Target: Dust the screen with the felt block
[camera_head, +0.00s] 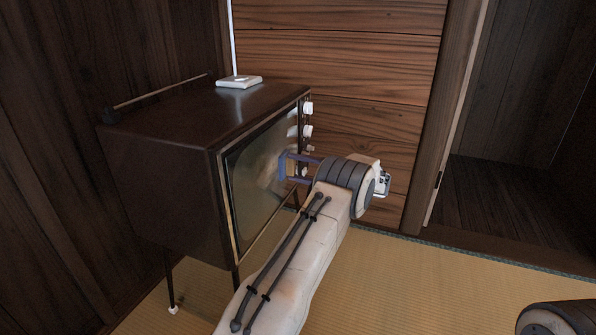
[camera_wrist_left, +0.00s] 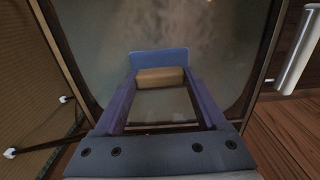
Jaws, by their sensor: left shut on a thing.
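The television (camera_head: 165,140) has a dark wooden cabinet and a grey-green screen (camera_head: 250,180) that faces right. The screen also fills most of the left wrist view (camera_wrist_left: 105,50). My left gripper (camera_head: 290,166) is in front of the right part of the screen, its fingers pointing at the glass. In the left wrist view it is shut on the felt block (camera_wrist_left: 160,77), which has a tan grip between the fingers and a flat blue pad towards the glass. The pad is at or very near the screen; I cannot tell if it touches. My right gripper is not in view.
White knobs (camera_head: 307,131) line the screen's right side. A small white object (camera_head: 239,82) and a thin antenna rod (camera_head: 160,91) are on the cabinet top. A plank wall (camera_head: 350,80) stands behind. The tatami floor (camera_head: 400,280) is clear in front.

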